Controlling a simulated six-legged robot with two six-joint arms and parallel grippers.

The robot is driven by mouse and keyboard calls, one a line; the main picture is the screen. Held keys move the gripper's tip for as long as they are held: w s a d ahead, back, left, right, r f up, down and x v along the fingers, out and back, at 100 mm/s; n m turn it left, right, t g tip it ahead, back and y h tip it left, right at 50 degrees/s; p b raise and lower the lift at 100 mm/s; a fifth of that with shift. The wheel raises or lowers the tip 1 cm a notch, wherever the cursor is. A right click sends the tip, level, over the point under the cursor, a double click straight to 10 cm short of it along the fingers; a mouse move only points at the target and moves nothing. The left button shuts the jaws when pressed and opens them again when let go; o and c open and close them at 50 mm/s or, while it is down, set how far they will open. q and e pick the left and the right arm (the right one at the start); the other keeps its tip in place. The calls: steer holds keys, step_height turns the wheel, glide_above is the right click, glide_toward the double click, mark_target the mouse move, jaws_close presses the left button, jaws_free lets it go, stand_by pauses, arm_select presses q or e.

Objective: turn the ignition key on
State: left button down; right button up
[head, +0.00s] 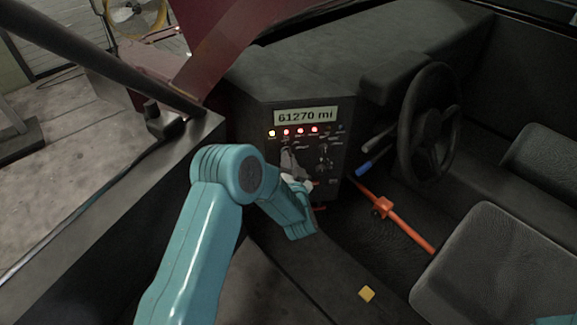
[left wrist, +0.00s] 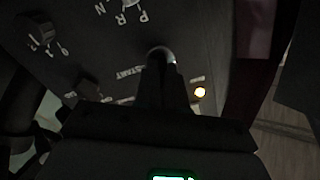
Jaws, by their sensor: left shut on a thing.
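The dashboard panel (head: 345,112) has a display reading "61270 mi" and a row of lit lamps below it, one yellow and three red. My left gripper (head: 291,160) reaches the lower left of this panel. In the left wrist view my left gripper (left wrist: 165,78) is shut on the ignition key (left wrist: 161,52), whose rounded, shiny top shows at the fingertips. The word START is printed on the panel just left of it. The fingers hide most of the key and its slot. My right gripper is not in view.
A selector (left wrist: 130,4) marked P, R, N and a knob (left wrist: 40,32) sit near the key. The steering wheel (head: 428,122), a blue-tipped lever (head: 363,169) and an orange bar (head: 400,222) are right of the panel.

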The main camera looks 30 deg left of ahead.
arm_select(q)
steer(key=shift+m+b, duration=0.55)
steer(key=shift+m, duration=0.65)
steer(key=c, duration=1.2)
jaws_free()
steer(key=b+v, duration=0.2)
steer(key=v, duration=1.4)
steer(key=shift+s, duration=0.2)
